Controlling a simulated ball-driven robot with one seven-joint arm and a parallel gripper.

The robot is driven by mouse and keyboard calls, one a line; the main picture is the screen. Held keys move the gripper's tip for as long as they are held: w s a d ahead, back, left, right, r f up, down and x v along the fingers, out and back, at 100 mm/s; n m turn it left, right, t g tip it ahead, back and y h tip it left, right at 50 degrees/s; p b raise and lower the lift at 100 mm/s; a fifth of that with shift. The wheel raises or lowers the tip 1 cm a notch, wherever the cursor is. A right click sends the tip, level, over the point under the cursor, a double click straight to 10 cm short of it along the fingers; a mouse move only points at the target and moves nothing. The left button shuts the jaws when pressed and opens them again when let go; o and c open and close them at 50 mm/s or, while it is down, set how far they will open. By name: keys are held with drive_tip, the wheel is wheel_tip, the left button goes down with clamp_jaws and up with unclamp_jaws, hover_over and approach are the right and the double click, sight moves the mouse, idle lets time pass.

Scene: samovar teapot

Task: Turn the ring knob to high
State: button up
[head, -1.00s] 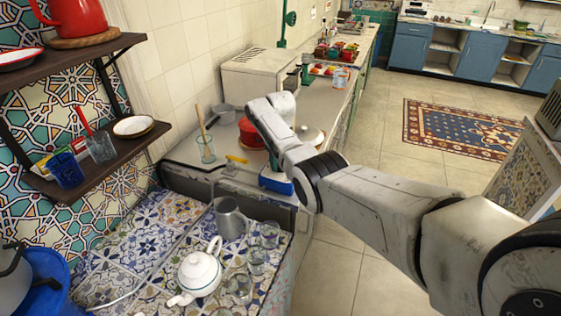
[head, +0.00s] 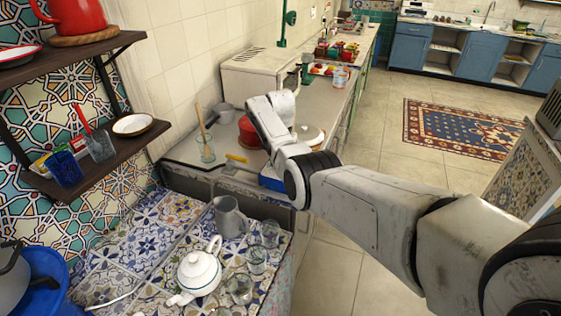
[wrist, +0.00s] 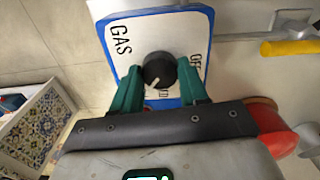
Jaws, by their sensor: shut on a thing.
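The black round knob (wrist: 158,68) sits on a white gas panel (wrist: 129,30) with a blue border in the wrist view. Its white pointer line slants toward the lower left of the picture. The panel reads "GAS" at left and "OFF" at right. Other lettering below the knob is partly hidden by my gripper. My gripper (wrist: 160,79) is shut on the knob, one green finger on each side. In the head view, only the panel's blue edge (head: 272,181) shows past my arm, which hides the knob and fingers.
A yellow-handled tool (head: 236,158) lies on the counter (head: 190,151) near the panel. A grey pitcher (head: 229,217) and a white teapot (head: 199,271) stand on the tiled surface in front.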

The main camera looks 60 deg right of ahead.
drive_tip(key=shift+m, duration=0.5)
drive_tip(key=o, duration=1.1)
drive_tip(key=shift+c, duration=0.2)
wheel_tip(320, 180, up, 11)
drive_tip(key=b, duration=0.1)
drive_tip(key=shift+f, duration=0.1)
drive_tip(key=shift+c, duration=0.5)
